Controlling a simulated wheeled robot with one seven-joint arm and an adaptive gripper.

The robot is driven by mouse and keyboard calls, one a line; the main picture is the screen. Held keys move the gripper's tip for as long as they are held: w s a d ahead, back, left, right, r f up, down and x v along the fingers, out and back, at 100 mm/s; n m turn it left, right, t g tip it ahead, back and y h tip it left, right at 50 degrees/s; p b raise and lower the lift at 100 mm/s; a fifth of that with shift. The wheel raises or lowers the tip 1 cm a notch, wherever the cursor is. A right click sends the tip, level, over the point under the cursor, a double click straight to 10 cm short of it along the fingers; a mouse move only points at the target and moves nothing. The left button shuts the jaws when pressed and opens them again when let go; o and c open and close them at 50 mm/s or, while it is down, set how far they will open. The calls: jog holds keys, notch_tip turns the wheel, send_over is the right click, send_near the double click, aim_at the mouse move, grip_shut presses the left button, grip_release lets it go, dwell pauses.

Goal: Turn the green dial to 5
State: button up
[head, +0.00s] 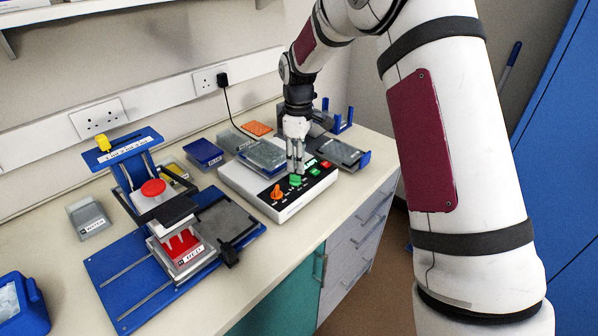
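The green dial (295,180) is on the dark front panel of a white device (246,184) on the bench. It stands between an orange dial (277,192) on its left and a small green button (314,171) on its right. My gripper (296,171) points down right at the green dial, its fingertips just above or beside it. I cannot tell whether they touch it. The fingers look close together, but whether they are shut or grip the dial is too small to tell. The dial's number marks and pointer cannot be read.
A red button (326,163) is at the panel's right end. A grey plate (264,156) lies on the device. A blue pipetting stand (121,283) with a red knob (153,188) stands to the left. Grey and blue boxes (204,152) sit behind. The bench's front edge is close by.

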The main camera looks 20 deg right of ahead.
aim_at(298, 176)
jog(key=shift+f, duration=2.35)
grip_shut()
